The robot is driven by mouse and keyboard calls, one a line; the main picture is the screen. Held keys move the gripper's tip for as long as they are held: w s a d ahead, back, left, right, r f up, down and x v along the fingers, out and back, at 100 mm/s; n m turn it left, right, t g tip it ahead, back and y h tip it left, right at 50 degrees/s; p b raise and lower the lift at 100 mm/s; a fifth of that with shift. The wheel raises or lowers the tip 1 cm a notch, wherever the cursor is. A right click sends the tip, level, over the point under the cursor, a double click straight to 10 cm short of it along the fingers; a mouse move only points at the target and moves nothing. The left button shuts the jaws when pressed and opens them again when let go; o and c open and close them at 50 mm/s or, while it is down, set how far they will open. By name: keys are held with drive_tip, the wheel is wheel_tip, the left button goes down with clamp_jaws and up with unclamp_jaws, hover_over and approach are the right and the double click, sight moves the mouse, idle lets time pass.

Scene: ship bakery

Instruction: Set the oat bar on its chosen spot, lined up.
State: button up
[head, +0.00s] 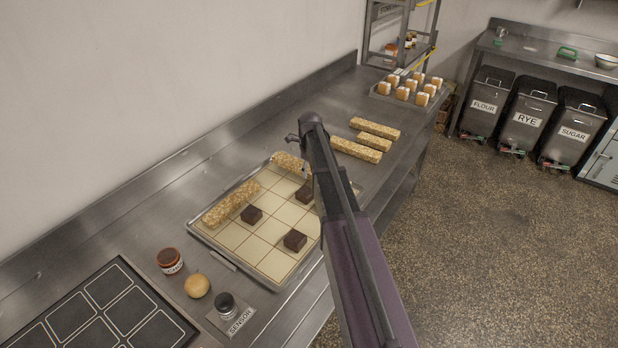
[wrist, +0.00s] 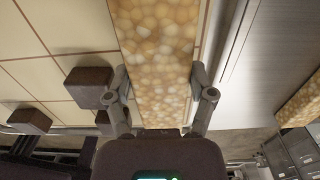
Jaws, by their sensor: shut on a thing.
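My gripper (wrist: 160,78) is shut on an oat bar (wrist: 155,35), with one finger against each long side in the wrist view. The held bar is pale and nubbly and lies over the gridded tray, close along one edge. In the head view the held oat bar (head: 288,161) shows at the tray's far side; my arm hides its right part and the fingers. The tray (head: 250,262) has a cream surface with grid lines. Another oat bar (head: 231,203) lies along its left side. I cannot tell whether the held bar touches the tray.
Dark brown blocks (head: 295,240) sit on the tray. Several oat bars (head: 375,128) lie beyond it, before a tray of small cakes (head: 408,90).

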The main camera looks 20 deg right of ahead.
drive_tip(key=shift+f+b, duration=0.65)
drive_tip(key=shift+f, duration=0.35)
drive_tip(key=shift+f, duration=0.1)
drive_tip(key=o, duration=1.3)
drive_tip(key=shift+c, duration=0.2)
drive_tip(key=shift+r, duration=0.2)
wheel_tip(320, 180, up, 12)
drive_tip(key=p, duration=1.2)
drive_tip(key=shift+s, duration=0.1)
